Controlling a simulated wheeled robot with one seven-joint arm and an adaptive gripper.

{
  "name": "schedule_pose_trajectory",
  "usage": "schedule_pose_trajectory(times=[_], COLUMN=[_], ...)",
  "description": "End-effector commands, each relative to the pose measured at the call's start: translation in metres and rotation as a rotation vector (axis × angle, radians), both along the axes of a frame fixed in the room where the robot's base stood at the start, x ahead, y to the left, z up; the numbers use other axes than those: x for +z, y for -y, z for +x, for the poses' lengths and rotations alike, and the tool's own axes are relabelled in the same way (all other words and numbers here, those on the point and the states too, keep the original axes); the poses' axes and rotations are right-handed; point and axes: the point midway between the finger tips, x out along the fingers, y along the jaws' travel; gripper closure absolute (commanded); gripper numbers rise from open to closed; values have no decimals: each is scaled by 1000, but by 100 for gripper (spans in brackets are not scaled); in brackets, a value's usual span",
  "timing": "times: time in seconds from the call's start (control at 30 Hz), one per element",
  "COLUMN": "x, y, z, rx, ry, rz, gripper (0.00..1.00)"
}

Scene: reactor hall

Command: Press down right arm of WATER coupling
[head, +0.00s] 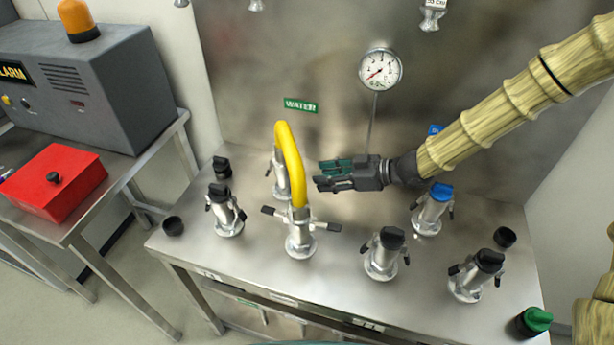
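The green WATER label (301,105) is on the steel back wall. Below it, a yellow hose (290,160) arches from a rear coupling (281,178) to a front silver coupling (299,240). The front coupling's right arm (328,227) and left arm (270,211) both stick out sideways with dark tips. My gripper (318,175) points left, just right of the hose and behind and above the right arm in the picture. Its two fingers look apart with nothing between them. It does not appear to touch the arm. Part of the rear coupling is hidden by the hose.
Other couplings stand on the bench: black-capped ones (226,212), (384,252), (477,275) and a blue-capped one (434,210). A pressure gauge (380,69) is on the wall. A red box (70,185) and grey alarm unit (100,85) sit on the left table.

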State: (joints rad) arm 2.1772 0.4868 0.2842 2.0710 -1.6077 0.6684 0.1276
Motion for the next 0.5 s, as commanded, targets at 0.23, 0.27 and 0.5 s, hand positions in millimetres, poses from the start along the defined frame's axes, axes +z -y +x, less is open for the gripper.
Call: schedule_pose_trajectory(times=[0.23,0.27,0.5], x=[-13,-14,-22], y=[-30,-33,-50], z=[9,10,16], rx=[1,1,0], ry=[-1,-1,0], rz=[0,0,-1], gripper=[61,61,61])
